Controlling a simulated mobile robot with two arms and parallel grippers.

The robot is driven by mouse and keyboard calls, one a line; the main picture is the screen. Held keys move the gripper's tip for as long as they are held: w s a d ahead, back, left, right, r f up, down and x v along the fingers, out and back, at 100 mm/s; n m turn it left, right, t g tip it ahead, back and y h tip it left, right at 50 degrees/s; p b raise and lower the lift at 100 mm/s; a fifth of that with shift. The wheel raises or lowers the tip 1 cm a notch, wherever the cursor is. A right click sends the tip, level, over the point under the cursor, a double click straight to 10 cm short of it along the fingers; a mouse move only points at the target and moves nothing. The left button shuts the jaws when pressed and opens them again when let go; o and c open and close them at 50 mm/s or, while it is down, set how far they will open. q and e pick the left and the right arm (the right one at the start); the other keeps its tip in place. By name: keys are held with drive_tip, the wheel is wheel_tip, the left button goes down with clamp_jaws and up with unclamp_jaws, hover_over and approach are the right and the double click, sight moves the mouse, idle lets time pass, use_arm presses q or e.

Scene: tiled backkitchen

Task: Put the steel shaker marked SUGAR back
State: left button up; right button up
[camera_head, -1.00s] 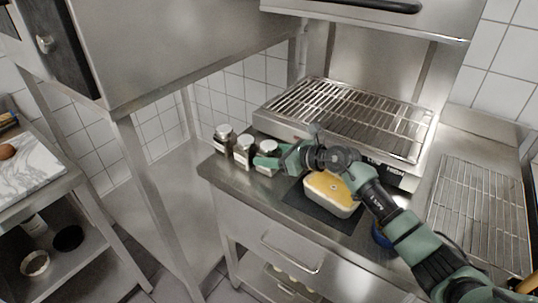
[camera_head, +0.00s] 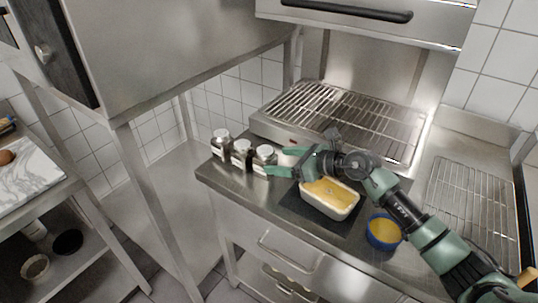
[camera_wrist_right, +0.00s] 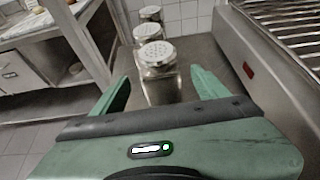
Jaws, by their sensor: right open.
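Three glass shakers with perforated steel lids stand upright in a row at the left end of the steel counter: a left one (camera_head: 221,142), a middle one (camera_head: 241,154) and a right one (camera_head: 264,159). Their labels are too small to read, so I cannot tell which is marked SUGAR. My right gripper (camera_head: 283,160) is open just right of the right shaker, its fingers pointing at it. In the right wrist view, that shaker (camera_wrist_right: 158,75) stands ahead between the spread fingertips, with the other two lined up behind it. My left gripper is out of view.
A grill with a wire rack (camera_head: 345,115) stands behind the shakers. A loaf dish with yellow contents (camera_head: 329,197) sits on a dark mat under my right arm. A blue bowl (camera_head: 384,232) and a cooling rack (camera_head: 470,205) are further right. A steel post stands left of the counter.

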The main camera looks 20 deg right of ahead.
drive_tip(key=v, duration=0.6)
